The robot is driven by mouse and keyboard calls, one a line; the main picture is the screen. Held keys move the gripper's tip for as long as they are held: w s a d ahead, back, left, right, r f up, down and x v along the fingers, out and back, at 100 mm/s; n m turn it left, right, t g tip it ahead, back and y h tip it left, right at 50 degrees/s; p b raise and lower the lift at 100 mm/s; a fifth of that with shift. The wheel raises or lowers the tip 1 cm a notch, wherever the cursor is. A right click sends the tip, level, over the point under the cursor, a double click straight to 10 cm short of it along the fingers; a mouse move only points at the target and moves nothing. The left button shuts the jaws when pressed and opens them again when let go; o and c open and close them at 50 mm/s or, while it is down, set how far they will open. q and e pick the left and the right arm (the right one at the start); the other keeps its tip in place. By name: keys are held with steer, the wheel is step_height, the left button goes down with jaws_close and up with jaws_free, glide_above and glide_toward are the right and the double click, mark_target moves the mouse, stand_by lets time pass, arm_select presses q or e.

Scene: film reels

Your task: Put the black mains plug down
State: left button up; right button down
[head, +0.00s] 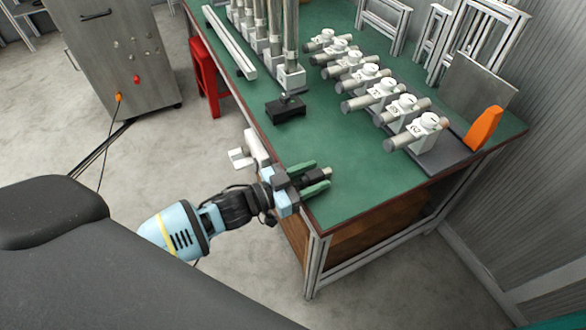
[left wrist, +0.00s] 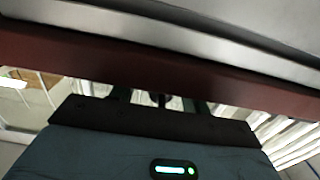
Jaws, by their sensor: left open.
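The black mains plug (head: 315,179) lies at the near corner of the green bench top (head: 345,197), with a small pale tip pointing right. My left gripper (head: 318,178) reaches over the bench's left edge. Its two green fingers are open, one on each side of the plug. I cannot tell whether either finger touches it. In the left wrist view the bench's red-brown edge (left wrist: 160,68) crosses the picture and hides most of the fingers and the plug. My right gripper is in neither view.
A small black stand (head: 286,108) is behind the gripper. A row of grey and white cylinder fixtures (head: 385,92) runs along the right, with an orange piece (head: 484,128) near the right edge. Upright metal posts (head: 275,35) stand at the back. The green surface between is clear.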

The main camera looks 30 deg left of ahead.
arm_select(q)
steer(key=v, duration=1.2)
steer(key=s+d+f+n+g+y, duration=0.2)
steer(key=s+f+n+y, duration=0.35)
steer(key=s+f, duration=0.85)
steer(key=s+f+g+y, duration=0.1)
steer(key=s+f+g, duration=0.1)
steer(key=s, duration=0.7)
steer(key=s+d+f+g+y, duration=0.1)
steer(key=s+f+g+y, duration=0.1)
steer(key=s, duration=0.7)
steer(key=shift+s+d+f+g, duration=0.25)
steer(key=shift+s+f+g, duration=0.2)
steer(key=shift+g, duration=0.35)
